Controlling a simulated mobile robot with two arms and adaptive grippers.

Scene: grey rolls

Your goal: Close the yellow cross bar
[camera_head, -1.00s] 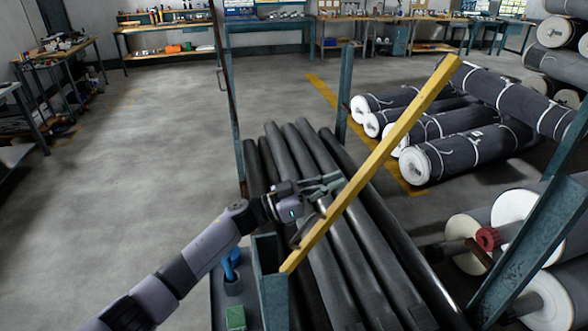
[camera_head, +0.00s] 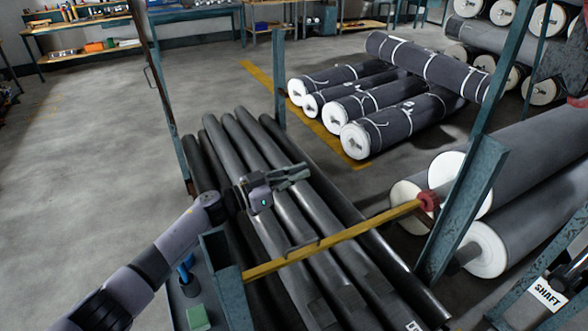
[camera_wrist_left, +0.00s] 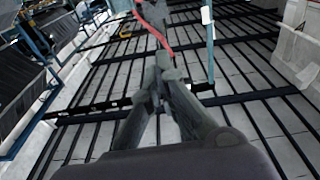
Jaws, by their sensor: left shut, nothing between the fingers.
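The yellow cross bar (camera_head: 345,237) lies low across the long dark rolls (camera_head: 290,215) in the head view. Its left end meets the near-left teal post (camera_head: 228,278). Its right end lies near a red shaft end and the near-right teal post (camera_head: 462,212); I cannot tell whether it touches that post. A small dark handle (camera_head: 302,247) is on the bar. My left gripper (camera_head: 303,171) is shut and empty, above the dark rolls and beyond the bar, apart from it. Its closed fingers also show in the left wrist view (camera_wrist_left: 163,62). My right gripper is not seen.
White-cored wrapped rolls (camera_head: 400,110) lie on the floor behind. The floor at left is clear.

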